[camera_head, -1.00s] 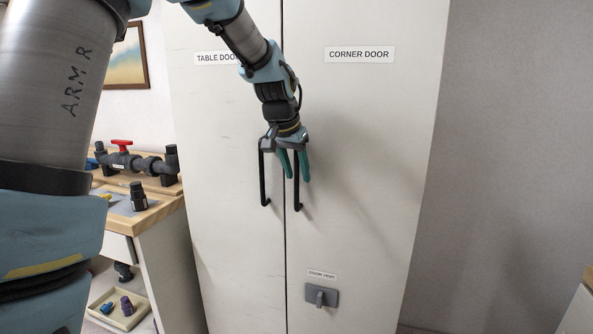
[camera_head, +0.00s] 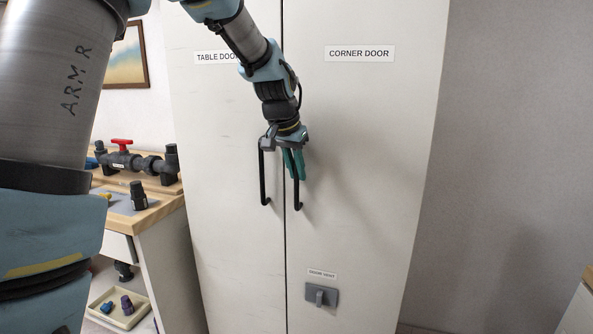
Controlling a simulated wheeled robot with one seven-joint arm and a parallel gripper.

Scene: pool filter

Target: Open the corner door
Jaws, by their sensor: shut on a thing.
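The corner door (camera_head: 370,150) is the right-hand white cabinet door, labelled "CORNER DOOR". It stands closed, flush beside the table door (camera_head: 220,150), with a narrow dark seam between them. The corner door's black vertical bar handle (camera_head: 297,190) is just right of the seam. My gripper (camera_head: 295,171) reaches down from above with its green fingers shut on the upper part of this handle. The lower end of the handle shows below the fingers; its top is hidden by my gripper.
The table door's black handle (camera_head: 263,180) stands close to the left of my gripper. A grey latch (camera_head: 321,295) sits low on the corner door under a small label. A workbench (camera_head: 155,215) with pipe fittings is at left. Open space lies before the wall at right.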

